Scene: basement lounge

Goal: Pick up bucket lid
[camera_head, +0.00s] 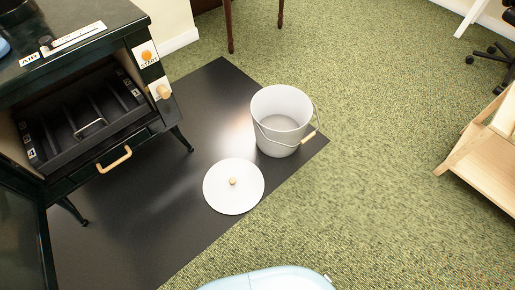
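The bucket lid (223,198) is a flat white disc with a small round wooden knob (232,181) at its centre. It lies on the black floor mat (170,210), knob up, just in front and to the left of the bucket. The white bucket (282,135) stands upright, open and apparently empty, near the mat's right corner. Its wire handle with a wooden grip (309,138) hangs down on the right side. Neither of my grippers shows in the head view.
A dark stove (85,95) on legs stands at the left, its front open, with a wooden-handled tray (115,160). A pale blue rounded shape (268,281) shows at the bottom edge. Wooden furniture (485,160) stands at the right. Green carpet (385,190) is clear between.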

